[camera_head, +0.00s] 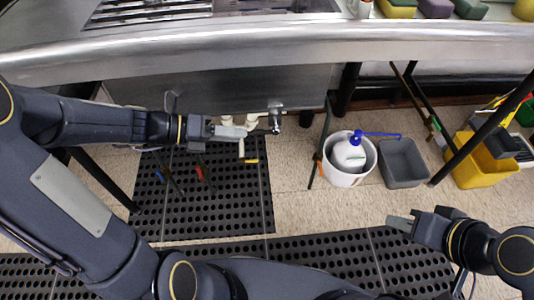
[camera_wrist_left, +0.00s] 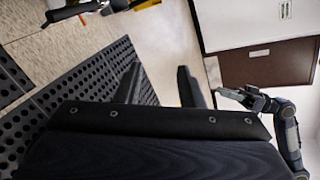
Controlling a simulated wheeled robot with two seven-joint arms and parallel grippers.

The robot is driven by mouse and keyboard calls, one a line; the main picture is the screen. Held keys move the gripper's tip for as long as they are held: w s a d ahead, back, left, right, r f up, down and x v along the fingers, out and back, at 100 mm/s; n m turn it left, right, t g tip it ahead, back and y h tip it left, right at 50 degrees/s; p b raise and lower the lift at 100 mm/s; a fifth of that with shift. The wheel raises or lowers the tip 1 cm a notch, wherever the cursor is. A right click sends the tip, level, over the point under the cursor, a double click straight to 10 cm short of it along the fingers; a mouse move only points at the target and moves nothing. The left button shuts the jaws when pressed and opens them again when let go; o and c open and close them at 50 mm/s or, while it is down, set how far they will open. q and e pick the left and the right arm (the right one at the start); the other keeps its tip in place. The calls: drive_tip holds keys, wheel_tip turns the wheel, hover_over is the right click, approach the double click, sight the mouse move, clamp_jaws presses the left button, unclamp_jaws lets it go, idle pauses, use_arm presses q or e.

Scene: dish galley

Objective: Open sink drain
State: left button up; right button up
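The steel sink (camera_head: 225,88) runs along the top of the head view, with its underside in sight. White pipe pieces (camera_head: 227,120) and a grey metal drain fitting (camera_head: 275,119) hang below it. A small yellow handle tip (camera_head: 250,161) shows just under the gripper. My left gripper (camera_head: 245,131) reaches in from the left beside these fittings; contact cannot be told. In the left wrist view its two fingers (camera_wrist_left: 160,82) stand apart with nothing between them. My right gripper (camera_head: 398,222) is over the floor mat at lower right, away from the sink; its finger gap is unclear.
A white bucket (camera_head: 342,180) holding a blue-topped bottle (camera_head: 349,153), a grey bin (camera_head: 404,163) and a yellow mop bucket (camera_head: 478,166) stand right of the drain. Dark table legs (camera_head: 345,90) flank the space. Perforated black mats (camera_head: 230,205) cover the floor, with small tools on one.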

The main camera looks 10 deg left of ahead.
sight(259, 132)
use_arm(q)
drive_tip(key=w+a+f+n+t+b, duration=0.35)
drive_tip(key=w+f+n, duration=0.45)
drive_tip(key=f+n, duration=0.55)
drive_tip(key=shift+n+t, duration=0.25)
drive_tip(key=shift+n, duration=0.3)
drive_tip(key=w+d+b, duration=0.1)
drive_tip(key=d, duration=0.1)
drive_tip(key=w+d, duration=0.1)
drive_tip(key=d, duration=0.1)
drive_tip(key=w+d+b, duration=0.1)
drive_tip(key=d, duration=0.1)
drive_tip(key=shift+w+r+b, duration=0.2)
drive_tip(key=shift+w+b, duration=0.15)
drive_tip(key=shift+w, duration=0.05)
drive_tip(key=shift+w+d, duration=0.25)
drive_tip(key=shift+d, duration=0.15)
drive_tip(key=shift+c, duration=0.4)
clamp_jaws()
